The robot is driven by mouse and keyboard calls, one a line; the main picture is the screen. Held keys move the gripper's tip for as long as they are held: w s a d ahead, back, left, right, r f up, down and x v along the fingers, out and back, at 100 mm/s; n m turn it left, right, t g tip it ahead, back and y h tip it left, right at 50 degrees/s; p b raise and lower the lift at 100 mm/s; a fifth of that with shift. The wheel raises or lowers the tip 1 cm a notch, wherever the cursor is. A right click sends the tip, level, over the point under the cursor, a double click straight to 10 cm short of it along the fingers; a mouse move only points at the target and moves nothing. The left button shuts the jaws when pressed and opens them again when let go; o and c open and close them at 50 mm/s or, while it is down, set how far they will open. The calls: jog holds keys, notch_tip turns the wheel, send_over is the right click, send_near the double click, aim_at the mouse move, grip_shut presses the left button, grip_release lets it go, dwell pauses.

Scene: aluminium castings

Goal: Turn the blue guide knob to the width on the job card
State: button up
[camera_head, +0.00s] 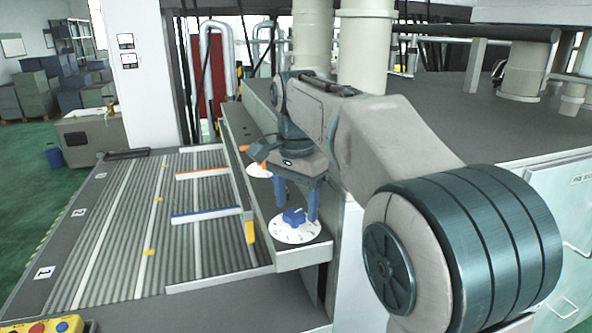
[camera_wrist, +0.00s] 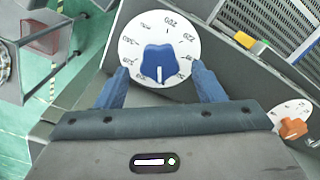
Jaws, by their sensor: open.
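The blue guide knob (camera_head: 293,216) sits on a white numbered dial (camera_head: 297,235) on a grey ledge. In the wrist view the blue knob (camera_wrist: 158,60) shows a white mark near the dial's lower edge, toward my gripper. The dial (camera_wrist: 136,47) reads 200 and 220 near its top and right; the figure at the mark is not legible. My gripper (camera_wrist: 160,68) is open, its blue fingers on either side of the knob, with a gap on both sides. In the head view my gripper (camera_head: 297,207) points down over the dial. No job card can be made out for certain.
A second dial with an orange knob (camera_wrist: 293,128) lies on the same ledge. A blue guide bar (camera_head: 206,215) and an orange one (camera_head: 203,173) cross the ribbed conveyor bed. Two small unreadable signs (camera_head: 126,41) hang on the white pillar. A yellow button box (camera_head: 45,326) stands front left.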

aim_at(296, 212)
notch_tip(296, 212, up, 13)
jog(key=p, duration=0.1)
dwell(0.4)
jog(key=shift+f, duration=0.15)
